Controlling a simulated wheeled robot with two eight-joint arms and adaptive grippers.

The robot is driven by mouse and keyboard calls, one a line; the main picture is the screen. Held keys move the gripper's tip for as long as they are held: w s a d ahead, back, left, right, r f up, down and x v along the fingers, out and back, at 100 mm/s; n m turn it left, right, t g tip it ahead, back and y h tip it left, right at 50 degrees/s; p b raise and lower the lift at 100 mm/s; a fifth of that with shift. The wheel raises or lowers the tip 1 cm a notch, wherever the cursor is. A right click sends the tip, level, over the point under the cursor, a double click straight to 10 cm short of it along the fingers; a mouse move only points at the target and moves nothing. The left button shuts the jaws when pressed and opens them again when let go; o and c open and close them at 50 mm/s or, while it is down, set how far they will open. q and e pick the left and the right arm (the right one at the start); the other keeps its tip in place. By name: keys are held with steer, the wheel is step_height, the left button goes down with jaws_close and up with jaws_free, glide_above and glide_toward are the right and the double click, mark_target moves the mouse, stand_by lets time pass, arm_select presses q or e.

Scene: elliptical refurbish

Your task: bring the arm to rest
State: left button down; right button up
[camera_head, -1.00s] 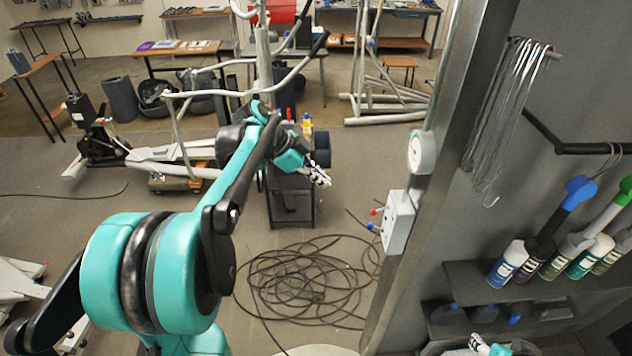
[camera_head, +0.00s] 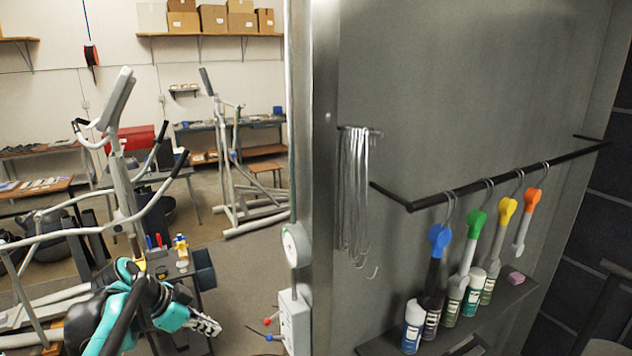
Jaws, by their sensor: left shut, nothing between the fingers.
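My left arm comes in from the lower left of the head view, teal and black. Its gripper (camera_head: 208,325) is shut and empty, pointing right, in front of a small dark tool cart (camera_head: 192,290). A gap of floor lies between the gripper and the white control box on the post. My right gripper does not show.
An elliptical machine (camera_head: 122,185) stands at left.

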arm_select(q)
steer(key=s+d+f+n+y+b, duration=0.1)
steer(key=s+d+f+n+b, duration=0.2)
steer(key=s+f+b, duration=0.3)
steer(key=s+d+f+n+t+y+b, duration=0.1)
steer(key=s+f+n+b, duration=0.3)
steer(key=f+b, duration=0.8)
steer(key=s+d+f+n+t+y+b, duration=0.1)
steer(key=s+f+b, duration=0.6)
steer(key=f, duration=1.2)
steer(key=d+n+y+b, duration=0.1)
steer(key=d+n+b, duration=0.1)
steer(key=d, duration=0.1)
steer(key=shift+s+d+f+n+y+b, duration=0.25)
steer(key=shift+s+d+n+y+b, duration=0.05)
steer(key=shift+s+y+b, duration=0.1)
